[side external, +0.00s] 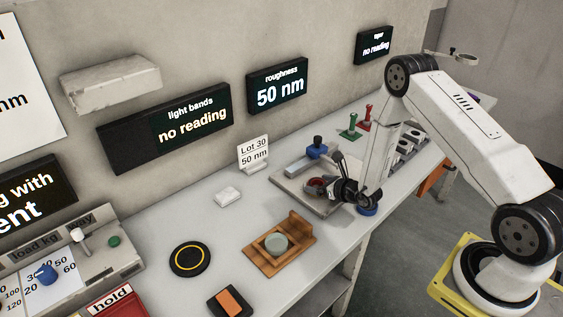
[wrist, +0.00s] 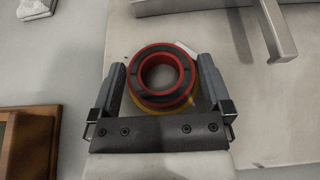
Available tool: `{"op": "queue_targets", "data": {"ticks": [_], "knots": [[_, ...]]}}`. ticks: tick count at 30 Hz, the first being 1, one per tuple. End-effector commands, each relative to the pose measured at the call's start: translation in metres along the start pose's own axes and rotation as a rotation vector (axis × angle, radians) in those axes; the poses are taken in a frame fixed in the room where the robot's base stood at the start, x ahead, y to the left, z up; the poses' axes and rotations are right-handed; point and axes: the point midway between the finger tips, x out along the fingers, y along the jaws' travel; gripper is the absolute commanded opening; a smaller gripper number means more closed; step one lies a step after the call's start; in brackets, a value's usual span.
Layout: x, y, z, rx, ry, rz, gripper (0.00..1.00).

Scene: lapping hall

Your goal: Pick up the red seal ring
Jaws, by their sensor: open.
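The red seal ring (wrist: 136,78) is a thick ring with a dark grey face and red inner and outer edges. In the wrist view it lies between the two fingers of my gripper (wrist: 161,66), which is open, with a small gap visible on each side. A yellow edge (wrist: 181,108) shows beneath the ring, mostly hidden. In the side external view the red ring (side external: 315,186) shows at the pale plate, partly covered by my gripper (side external: 328,189).
A wooden holder (side external: 262,258) with a greenish disc, a black disc with a yellow ring (side external: 190,259) and a white block (side external: 228,196) stand nearby. Red and green stands (side external: 350,128) are behind.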

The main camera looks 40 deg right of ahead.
Motion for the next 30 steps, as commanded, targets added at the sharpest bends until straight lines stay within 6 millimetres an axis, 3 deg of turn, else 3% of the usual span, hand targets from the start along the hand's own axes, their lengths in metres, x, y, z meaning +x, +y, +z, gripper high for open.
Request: {"op": "queue_targets", "data": {"ticks": [14,17,21,22,23,30], "knots": [[0.0002,0.0,-0.0002,0.0,0.0,0.0,1.0],[0.0002,0.0,-0.0002,0.0,0.0,0.0,0.75],[0.0002,0.0,-0.0001,0.0,0.0,0.0,0.3],[0.0002,0.0,0.0001,0.0,-0.001,0.0,0.28],[0.0002,0.0,0.0001,0.0,-0.001,0.0,0.19],[0.0,0.0,0.0009,0.0,-0.001,0.0,0.19]]}}
